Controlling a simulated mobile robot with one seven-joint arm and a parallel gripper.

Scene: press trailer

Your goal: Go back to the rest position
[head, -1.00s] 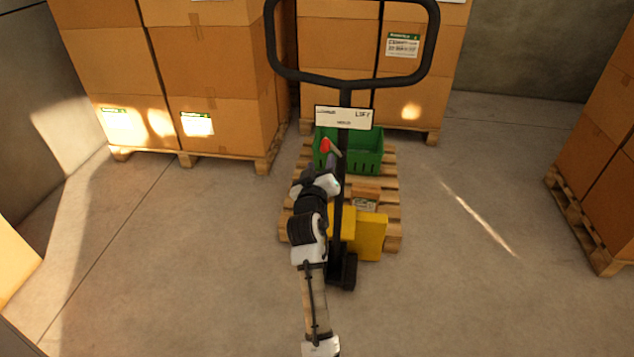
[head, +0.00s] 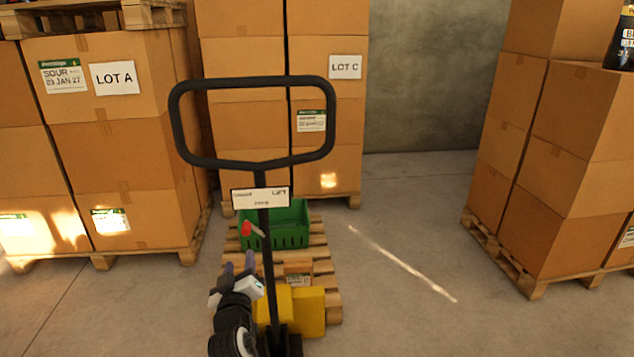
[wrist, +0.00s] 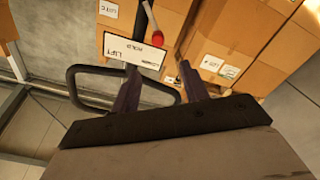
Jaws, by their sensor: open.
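My gripper (head: 239,268) is low in the head view, just left of the black pallet jack shaft (head: 267,250). Its two dark fingers are apart with nothing between them, and they also show in the wrist view (wrist: 160,84). A red-tipped lever (head: 247,229) stands just above and beyond the fingertips; the wrist view shows its red end (wrist: 151,38) clear of them. The jack's black loop handle (head: 252,166) rises above a white "LIFT" sign (head: 260,197). Its yellow body (head: 308,312) is at the pallet.
A green crate (head: 290,236) sits on a wooden pallet (head: 322,262) behind the jack. Box stacks stand at left (head: 110,160), centre back (head: 245,130) and right (head: 570,160). Bare floor (head: 420,235) lies between the jack and the right stack.

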